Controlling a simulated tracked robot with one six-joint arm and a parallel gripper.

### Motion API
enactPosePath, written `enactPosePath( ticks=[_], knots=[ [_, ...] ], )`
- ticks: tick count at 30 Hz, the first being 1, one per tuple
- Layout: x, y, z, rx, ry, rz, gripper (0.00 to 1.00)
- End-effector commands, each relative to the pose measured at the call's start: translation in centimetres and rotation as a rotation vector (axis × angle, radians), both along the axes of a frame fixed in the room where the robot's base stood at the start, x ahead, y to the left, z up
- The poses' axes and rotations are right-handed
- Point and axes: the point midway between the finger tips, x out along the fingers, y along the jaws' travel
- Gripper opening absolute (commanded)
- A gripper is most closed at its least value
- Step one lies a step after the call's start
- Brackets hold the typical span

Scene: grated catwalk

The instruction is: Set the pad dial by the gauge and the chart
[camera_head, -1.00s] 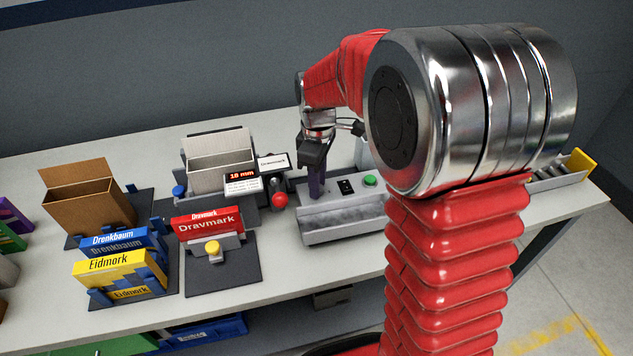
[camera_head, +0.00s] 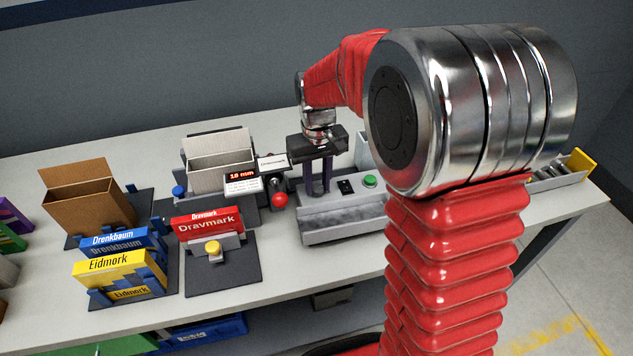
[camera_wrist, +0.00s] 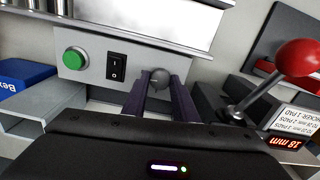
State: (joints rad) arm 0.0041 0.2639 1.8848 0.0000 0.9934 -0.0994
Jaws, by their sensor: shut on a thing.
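The pad dial, a small dark grey knob (camera_wrist: 158,78), is on the panel of the grey machine (camera_head: 345,222). My gripper (camera_head: 318,193) is shut on the knob, its two purple fingers (camera_wrist: 160,92) on either side of it. The fingers hide most of the dial in the head view. The gauge (camera_head: 241,176) shows red digits that read 18 mm; it is upside down in the wrist view (camera_wrist: 284,142). The white chart (camera_head: 243,185) sits just below the digits; its lines on pads are small and partly legible upside down in the wrist view (camera_wrist: 295,119).
A green button (camera_head: 370,181) and black rocker switch (camera_head: 346,187) sit beside the dial. A red-knobbed lever (camera_head: 280,200) stands close to its left. A red Dravmark box (camera_head: 207,224), yellow Eidmork box (camera_head: 120,268) and open brown carton (camera_head: 88,199) stand further left.

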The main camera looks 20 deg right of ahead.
Motion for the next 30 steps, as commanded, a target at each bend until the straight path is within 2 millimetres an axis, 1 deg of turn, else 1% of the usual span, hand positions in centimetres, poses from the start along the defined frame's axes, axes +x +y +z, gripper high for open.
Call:
enactPosePath(
  ticks=[3,9,21,22,30],
  knots=[
    [0.12,-0.03,0.1,-0.001,-0.004,-0.055,0.03],
    [0.13,-0.02,0.11,-0.001,-0.004,-0.104,0.03],
    [0.13,-0.01,0.11,-0.001,-0.004,-0.112,0.03],
    [0.12,-0.01,0.11,-0.001,-0.004,-0.112,0.26],
    [0.06,0.02,0.05,0.0,-0.002,-0.111,0.44]
  ],
)
